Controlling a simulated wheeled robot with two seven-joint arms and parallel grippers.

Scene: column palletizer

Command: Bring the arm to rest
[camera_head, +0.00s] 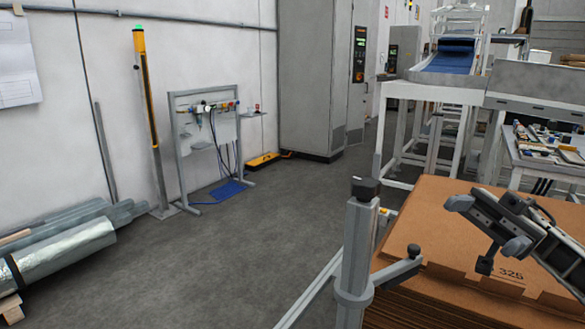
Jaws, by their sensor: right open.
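My right gripper (489,226) is at the right side of the head view, its arm coming in from the right edge. Its jaws are open and nothing shows between them. It appears in front of the top of a stack of brown cardboard sheets (425,215); I cannot tell how high above the stack it is. My left gripper and left arm are not in view.
A grey metal post (356,245) with a side clamp stands at the stack's left corner. A conveyor frame (400,92) and a cluttered bench (540,160) stand behind. Foil-wrapped rolls (65,252) lie at the left wall. The grey floor (230,265) between is clear.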

